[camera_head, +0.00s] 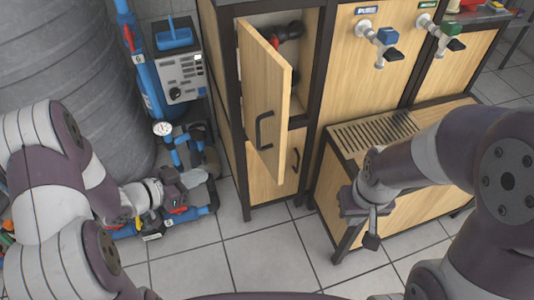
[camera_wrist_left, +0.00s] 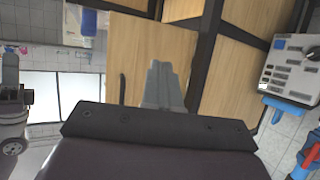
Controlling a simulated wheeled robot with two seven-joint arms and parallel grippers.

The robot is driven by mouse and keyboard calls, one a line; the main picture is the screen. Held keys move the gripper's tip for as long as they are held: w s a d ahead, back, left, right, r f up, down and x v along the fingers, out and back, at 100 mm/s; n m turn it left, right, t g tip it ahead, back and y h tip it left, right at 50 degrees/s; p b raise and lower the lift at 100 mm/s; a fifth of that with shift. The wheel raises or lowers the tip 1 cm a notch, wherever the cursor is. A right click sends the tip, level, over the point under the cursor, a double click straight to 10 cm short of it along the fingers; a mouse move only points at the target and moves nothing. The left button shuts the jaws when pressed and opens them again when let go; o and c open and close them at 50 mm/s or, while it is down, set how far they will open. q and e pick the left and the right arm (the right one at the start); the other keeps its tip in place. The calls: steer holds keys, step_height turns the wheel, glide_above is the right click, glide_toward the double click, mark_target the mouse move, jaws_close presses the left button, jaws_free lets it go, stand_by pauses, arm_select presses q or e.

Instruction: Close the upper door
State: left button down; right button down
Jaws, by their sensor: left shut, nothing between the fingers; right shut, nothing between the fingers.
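The upper door (camera_head: 265,95) is a light wood panel with a dark bar handle (camera_head: 263,130). It stands swung open toward me from the cabinet, and the compartment (camera_head: 288,42) behind it shows dark fittings. My left gripper (camera_head: 197,181) is shut and empty, low and left of the door, apart from it. In the left wrist view its fingers (camera_wrist_left: 164,85) are together in front of a wood panel (camera_wrist_left: 142,55) with a dark handle (camera_wrist_left: 122,88); I cannot tell which door this is. My right gripper (camera_head: 372,237) is shut and empty, right of the door near the slatted bench.
A lower door (camera_head: 273,177) is below the open compartment. A slatted bench (camera_head: 375,132) and taps (camera_head: 377,40) are to the right. A grey tank (camera_head: 85,70), a control box (camera_head: 182,78) and blue pipes (camera_head: 150,88) stand left. The tiled floor (camera_head: 255,255) in front is clear.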

arm_select(q)
steer(key=s+d+r+m+g+h, duration=0.1)
steer(key=s+d+r+m+h, duration=0.2)
steer(key=d+r+h, duration=0.4)
steer(key=b, duration=0.2)
glide_toward(277, 139)
steer(key=shift+y, duration=0.3)
steer(key=x, duration=0.7)
steer(key=shift+s+r, duration=0.15)
steer(key=shift+r, duration=0.2)
